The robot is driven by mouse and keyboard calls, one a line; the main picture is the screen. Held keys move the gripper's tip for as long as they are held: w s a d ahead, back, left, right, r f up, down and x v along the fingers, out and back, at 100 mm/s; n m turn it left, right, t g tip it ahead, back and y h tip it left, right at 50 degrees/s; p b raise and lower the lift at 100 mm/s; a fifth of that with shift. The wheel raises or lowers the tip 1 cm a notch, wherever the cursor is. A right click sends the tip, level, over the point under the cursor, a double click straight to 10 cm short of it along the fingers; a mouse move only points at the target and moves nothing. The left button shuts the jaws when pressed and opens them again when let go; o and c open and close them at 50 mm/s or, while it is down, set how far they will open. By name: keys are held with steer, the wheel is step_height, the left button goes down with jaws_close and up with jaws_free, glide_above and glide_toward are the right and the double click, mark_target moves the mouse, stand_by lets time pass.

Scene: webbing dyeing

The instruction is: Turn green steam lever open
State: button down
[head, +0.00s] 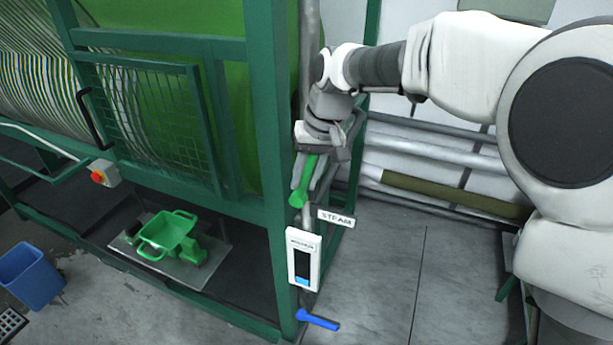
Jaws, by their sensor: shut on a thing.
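The green steam lever (300,194) sits on a vertical pipe beside the green machine frame. It slants down and a little left from my gripper. My gripper (318,165) reaches down from above and is shut on the lever's upper part, with one finger seen on each side. The lever's free lower end shows below the fingers; the part between them is partly hidden. A small white sign reading STEAM (336,218) is just right of and below the lever.
Below the lever are a white box with a dark display (303,259) and a blue lever (318,319). The green machine post (277,150) stands close left. Horizontal pipes (446,153) run along the back wall. Grey floor (385,285) lies open at the right.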

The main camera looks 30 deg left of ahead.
steer(key=c, duration=0.7)
jaws_free()
steer(key=b+v, duration=0.1)
steer(key=v, duration=1.6)
steer(key=shift+d+r, duration=0.1)
steer(key=shift+r, duration=0.1)
